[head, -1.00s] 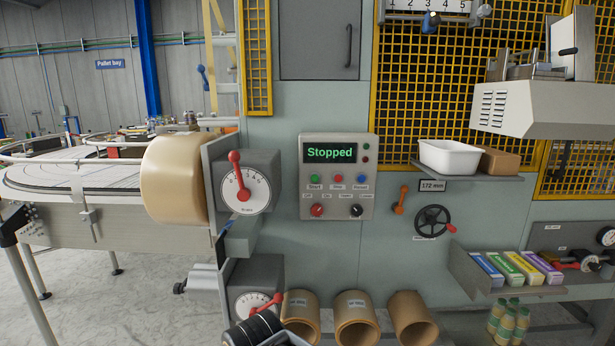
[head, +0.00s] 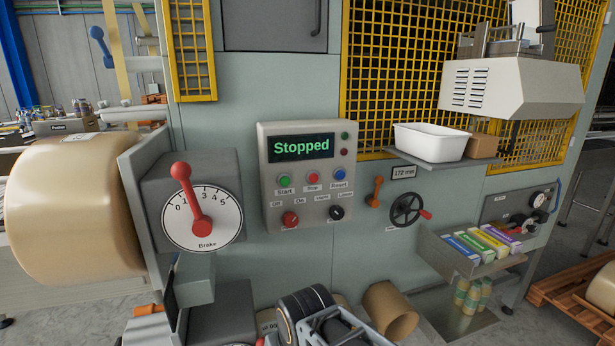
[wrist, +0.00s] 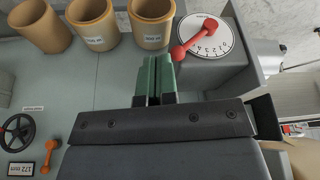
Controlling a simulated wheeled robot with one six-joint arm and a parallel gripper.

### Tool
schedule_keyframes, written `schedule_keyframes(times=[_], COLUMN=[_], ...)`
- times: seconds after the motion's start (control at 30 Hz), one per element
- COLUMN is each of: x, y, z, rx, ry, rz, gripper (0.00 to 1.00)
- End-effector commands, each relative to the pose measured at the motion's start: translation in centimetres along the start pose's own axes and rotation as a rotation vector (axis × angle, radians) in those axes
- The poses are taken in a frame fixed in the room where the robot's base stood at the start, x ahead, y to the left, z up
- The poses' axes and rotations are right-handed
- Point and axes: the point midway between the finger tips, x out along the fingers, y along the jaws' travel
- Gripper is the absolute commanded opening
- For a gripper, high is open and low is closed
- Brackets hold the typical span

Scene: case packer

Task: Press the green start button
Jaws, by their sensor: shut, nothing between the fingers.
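The green start button (head: 284,181) is at the left of a row of three buttons on a grey control panel (head: 312,215). It is labelled "Start", and the panel's display (head: 301,147) reads "Stopped" in green. In the head view only part of my arm shows at the bottom, below the panel; the fingertips cannot be made out there. In the wrist view my gripper (wrist: 159,75) is shut and empty, its green fingers side by side. The start button is not in the wrist view.
A brake dial with a red lever (head: 202,212) and a large tan roll (head: 75,210) stand left of the panel. An orange lever (head: 374,192) and a black handwheel (head: 406,209) are on its right. Cardboard tubes (wrist: 151,22) stand low near my gripper.

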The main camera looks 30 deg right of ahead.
Motion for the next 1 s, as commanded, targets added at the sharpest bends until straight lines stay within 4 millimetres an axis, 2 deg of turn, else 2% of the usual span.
schedule_keyframes(times=[0.37, 0.47, 0.57, 0.67, 0.77, 0.87, 1.0], x=[0.0, -0.3, -1.1, -2.5, -4.5, -7.0, -10.7], y=[0.0, -0.1, -0.4, -1.0, -1.1, -0.1, 3.0], z=[0.0, -0.4, -1.4, -3.6, -7.2, -11.4, -16.7], rx=[0.003, 0.062, 0.22, 0.474, 0.763, 1.027, 1.306], ry=[0.0, -0.012, -0.04, -0.076, -0.099, -0.101, -0.069], rz=[-0.002, -0.032, -0.119, -0.272, -0.47, -0.686, -0.974], gripper=[0.0, 0.0, 0.0, 0.0, 0.0, 0.0, 0.0])
